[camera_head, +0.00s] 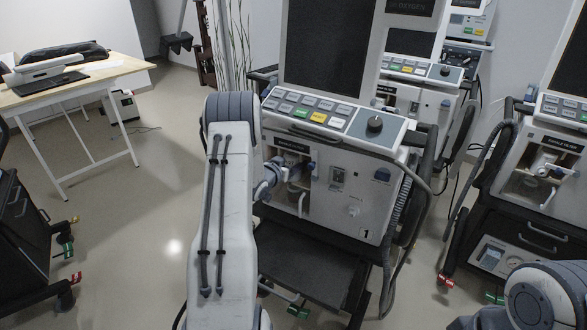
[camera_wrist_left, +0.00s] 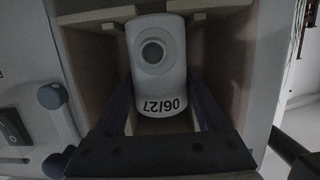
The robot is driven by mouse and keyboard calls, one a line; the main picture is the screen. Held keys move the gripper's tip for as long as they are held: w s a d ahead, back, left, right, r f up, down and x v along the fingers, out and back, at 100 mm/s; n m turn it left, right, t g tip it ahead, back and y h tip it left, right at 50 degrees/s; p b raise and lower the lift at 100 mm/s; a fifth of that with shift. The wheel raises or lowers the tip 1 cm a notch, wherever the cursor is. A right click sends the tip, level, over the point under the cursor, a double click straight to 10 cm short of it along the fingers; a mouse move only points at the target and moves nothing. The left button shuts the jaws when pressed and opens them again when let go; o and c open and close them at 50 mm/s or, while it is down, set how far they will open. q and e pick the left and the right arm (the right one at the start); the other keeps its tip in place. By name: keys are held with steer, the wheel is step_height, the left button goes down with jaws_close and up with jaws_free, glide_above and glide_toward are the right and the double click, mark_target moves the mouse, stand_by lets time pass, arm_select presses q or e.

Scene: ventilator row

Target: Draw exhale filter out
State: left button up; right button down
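The exhale filter is a white rounded body marked 06/27 (camera_wrist_left: 160,75), with a round port on its front. In the left wrist view it sits inside the open compartment (camera_wrist_left: 228,50). My left gripper (camera_wrist_left: 161,92) reaches into this compartment, with one dark finger on each side of the filter. No clear gap shows between fingers and filter, but I cannot tell whether they grip it. In the head view my left gripper (camera_head: 285,176) is at the filter bay of ventilator 1 (camera_head: 350,205), partly hidden by my arm. My right gripper is out of view.
A latch lever with a blue-grey knob (camera_wrist_left: 51,96) stands left of the compartment opening. A grey hose (camera_head: 418,190) hangs on the ventilator's right. Another ventilator (camera_head: 540,170) stands further right. A wooden-topped table (camera_head: 115,67) is at the far left, with open floor between.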

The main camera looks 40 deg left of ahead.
arm_select(q)
steer(key=c, duration=0.3)
steer(key=shift+r, duration=0.1)
steer(key=shift+c, duration=0.2)
steer(key=shift+r, duration=0.15)
steer(key=shift+r+p, duration=0.3)
steer(key=shift+r, duration=0.05)
steer(key=shift+w, duration=0.1)
steer(key=shift+r, duration=0.1)
steer(key=shift+s, duration=0.2)
steer(key=s+d, duration=0.1)
steer(key=s, duration=1.1)
steer(key=shift+s+d, duration=0.35)
